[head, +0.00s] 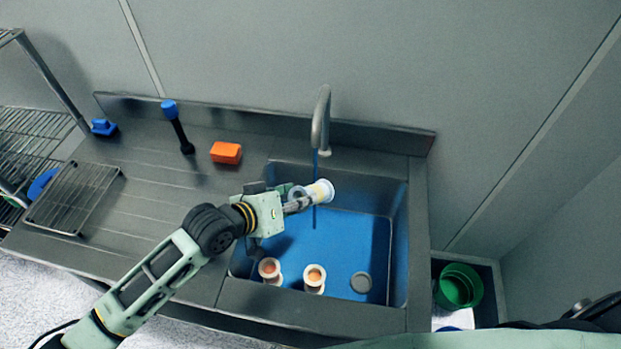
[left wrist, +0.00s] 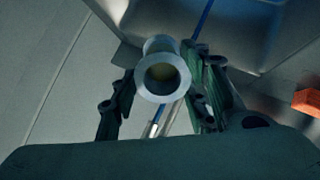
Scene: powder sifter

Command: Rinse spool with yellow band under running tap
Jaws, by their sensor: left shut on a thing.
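My left gripper (head: 299,197) is shut on a pale, hollow spool (head: 324,190) with a yellowish middle, held tilted above the sink basin (head: 350,235). In the left wrist view the spool's open end (left wrist: 163,78) faces the camera between the fingers. The tap (head: 321,115) is running: a thin blue stream (head: 315,163) comes down at the spool and shows again below it. In the left wrist view the stream (left wrist: 203,18) passes close beside the spool; I cannot tell if it touches. Two more spools, left (head: 269,269) and right (head: 314,277), stand in the basin. My right gripper is out of view.
A round drain (head: 361,282) is in the basin floor. On the counter are an orange block (head: 226,152), a blue-topped brush (head: 178,125), a blue item (head: 103,127) and a wire rack (head: 75,195). A green container (head: 458,286) stands right of the sink.

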